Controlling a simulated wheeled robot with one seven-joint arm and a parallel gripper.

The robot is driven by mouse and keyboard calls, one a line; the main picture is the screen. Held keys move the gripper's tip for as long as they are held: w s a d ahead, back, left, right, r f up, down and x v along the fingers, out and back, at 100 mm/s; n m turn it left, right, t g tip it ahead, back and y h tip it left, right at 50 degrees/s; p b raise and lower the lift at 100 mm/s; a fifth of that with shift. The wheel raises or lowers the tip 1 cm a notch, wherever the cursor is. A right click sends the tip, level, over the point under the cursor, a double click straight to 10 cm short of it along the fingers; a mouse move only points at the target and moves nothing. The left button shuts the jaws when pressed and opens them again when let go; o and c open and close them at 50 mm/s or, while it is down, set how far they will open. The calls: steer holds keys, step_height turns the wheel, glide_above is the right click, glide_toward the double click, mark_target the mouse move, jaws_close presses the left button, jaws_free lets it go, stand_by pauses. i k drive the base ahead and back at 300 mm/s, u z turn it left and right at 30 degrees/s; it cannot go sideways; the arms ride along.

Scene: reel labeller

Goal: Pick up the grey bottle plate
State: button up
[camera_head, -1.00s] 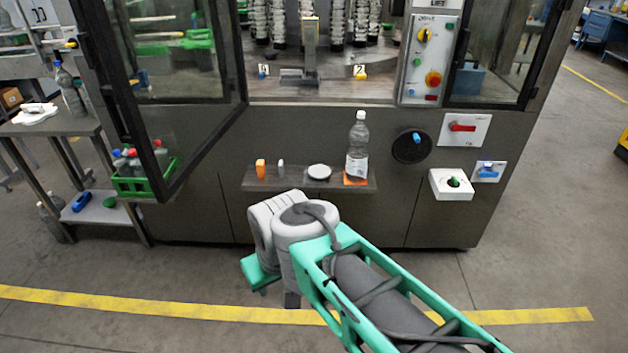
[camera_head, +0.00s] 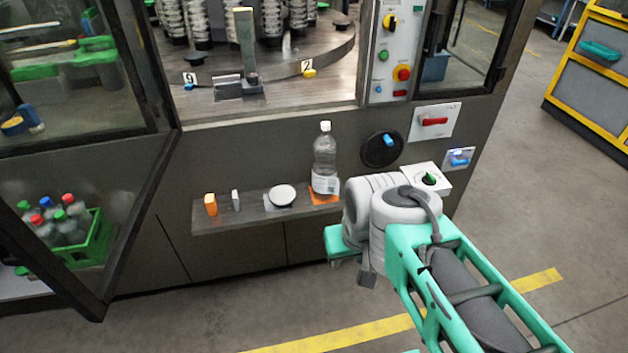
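A round, pale grey to whitish plate (camera_head: 282,194) lies flat on a small grey pad on the machine's front shelf (camera_head: 262,210). It is the only plate-like disc on that shelf. A clear bottle with a white cap (camera_head: 324,160) stands upright to its right on an orange pad. My arm reaches in from the lower right, and its grey joint is right of the plate, in front of the shelf's right end. Nothing covers the plate.
A small white piece (camera_head: 235,200) and an orange piece (camera_head: 210,204) stand left of the plate. An open glass door (camera_head: 140,215) juts out at left, with a green crate of bottles (camera_head: 97,240) behind it. A black round knob (camera_head: 381,149) is right of the bottle.

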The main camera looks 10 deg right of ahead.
mark_target(281, 195)
steer(key=z, duration=0.1)
steer(key=i, duration=0.8)
steer(key=u, duration=1)
steer(key=i, duration=0.65)
steer(key=u, duration=0.8)
